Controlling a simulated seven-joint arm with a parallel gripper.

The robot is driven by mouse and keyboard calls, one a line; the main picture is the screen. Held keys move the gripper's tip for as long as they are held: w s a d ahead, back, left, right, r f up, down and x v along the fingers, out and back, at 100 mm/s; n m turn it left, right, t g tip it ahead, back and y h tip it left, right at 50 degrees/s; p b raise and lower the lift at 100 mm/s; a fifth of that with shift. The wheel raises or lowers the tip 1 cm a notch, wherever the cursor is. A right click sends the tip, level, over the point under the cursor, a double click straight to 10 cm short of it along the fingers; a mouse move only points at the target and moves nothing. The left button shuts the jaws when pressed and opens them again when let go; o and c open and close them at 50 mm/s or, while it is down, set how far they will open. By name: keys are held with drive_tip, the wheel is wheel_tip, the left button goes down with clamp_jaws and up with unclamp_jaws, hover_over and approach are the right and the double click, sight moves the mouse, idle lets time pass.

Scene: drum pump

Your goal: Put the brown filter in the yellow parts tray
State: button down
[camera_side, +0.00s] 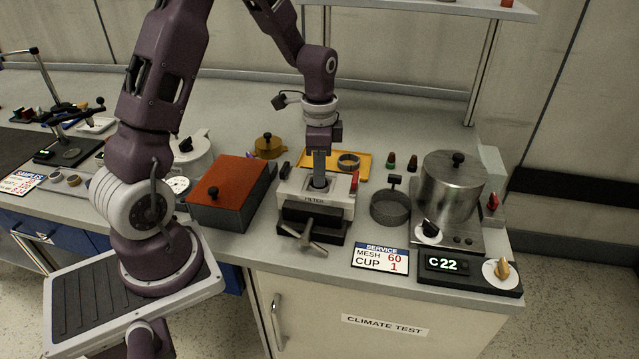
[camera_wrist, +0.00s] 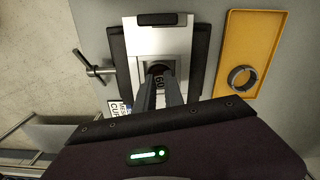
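The white filter housing (camera_side: 316,193), marked FILTER, stands on the bench, and it also shows in the wrist view (camera_wrist: 143,40). My gripper (camera_side: 319,182) points straight down into its square opening. In the wrist view my gripper's fingers (camera_wrist: 160,88) are close together over a dark round part (camera_wrist: 158,70) marked 60 inside the opening. Whether they grip it is unclear, and its brown colour does not show. The yellow parts tray (camera_side: 328,165) lies behind the housing, and in the wrist view (camera_wrist: 262,20) it is to the right. A grey ring (camera_wrist: 242,78) lies in it.
A grey box with an orange top (camera_side: 231,181) stands left of the housing. A round sieve (camera_side: 390,207) and a steel pot (camera_side: 453,187) stand to the right. A clamp handle (camera_side: 312,237) sticks out in front. The tray has free room beside the ring.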

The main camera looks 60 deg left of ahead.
wheel_tip(320, 180, up, 10)
drive_tip(key=w+a+f+m, duration=0.1)
drive_tip(key=w+a+f, duration=0.2)
drive_tip(key=w+a, duration=0.4)
drive_tip(key=w+a+f+m, duration=0.1)
drive_tip(key=w+a+f, duration=0.25)
drive_tip(key=a, duration=0.65)
drive_tip(key=f, duration=1)
drive_tip(key=shift+s+d+f, duration=0.1)
drive_tip(key=shift+s+d, duration=0.05)
drive_tip(key=shift+d, duration=0.05)
drive_tip(key=shift+f, duration=0.1)
drive_tip(key=c, duration=1.5)
unclamp_jaws()
drive_tip(key=shift+o, duration=0.2)
